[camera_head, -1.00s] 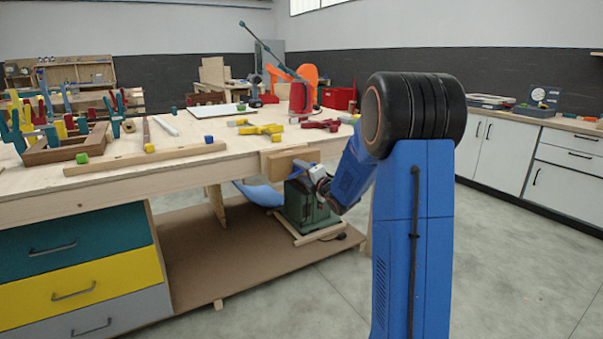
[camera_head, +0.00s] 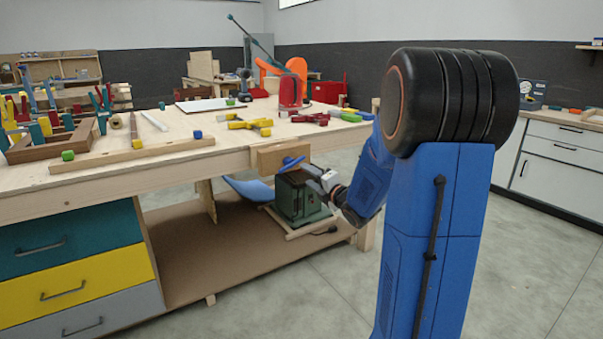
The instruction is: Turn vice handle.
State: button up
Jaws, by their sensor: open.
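The vice (camera_head: 270,160) is a wooden jaw block on the front edge of the workbench, near its right corner. Its blue handle (camera_head: 292,163) sticks out from the block and lies slightly tilted, its right end higher. My gripper (camera_head: 309,176) is just right of and slightly below the handle, with its fingers towards it. It is open and appears empty. The fingers are small here, so I cannot tell whether they touch the handle. My blue arm fills the right of the view and hides part of the floor and back counter.
The workbench top (camera_head: 205,155) bears yellow clamps (camera_head: 250,124), red clamps (camera_head: 310,118) and a long wooden strip. A green machine (camera_head: 300,198) stands on the lower shelf beneath my gripper. Coloured drawers (camera_head: 95,285) fill the bench's left. Floor at the right is open.

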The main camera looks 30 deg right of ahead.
jog(key=shift+s+d, duration=0.1)
jog(key=shift+s, duration=2.4)
jog(key=c, duration=0.8)
jog(key=shift+w+r+m, duration=0.15)
jog(key=shift+w+m, duration=0.05)
jog(key=shift+m, duration=0.1)
grip_shut()
notch_tip(320, 180, up, 8)
jog(key=m+g+h, duration=0.1)
jog(key=m+g, duration=0.2)
jog(key=m, duration=1.5)
send_over(290, 163)
jog(key=s+d, duration=0.2)
jog(key=s, duration=0.2)
jog(key=shift+w+d+f, duration=0.1)
jog(key=shift+d+f, duration=0.1)
jog(key=shift+f, duration=0.5)
jog(key=shift+w+d+f, duration=0.1)
jog(key=shift+d+f, duration=0.05)
jog(key=shift+f, duration=0.6)
jog(key=shift+w+d+f, duration=0.1)
jog(key=shift+d+f, duration=0.1)
jog(key=shift+f, duration=0.5)
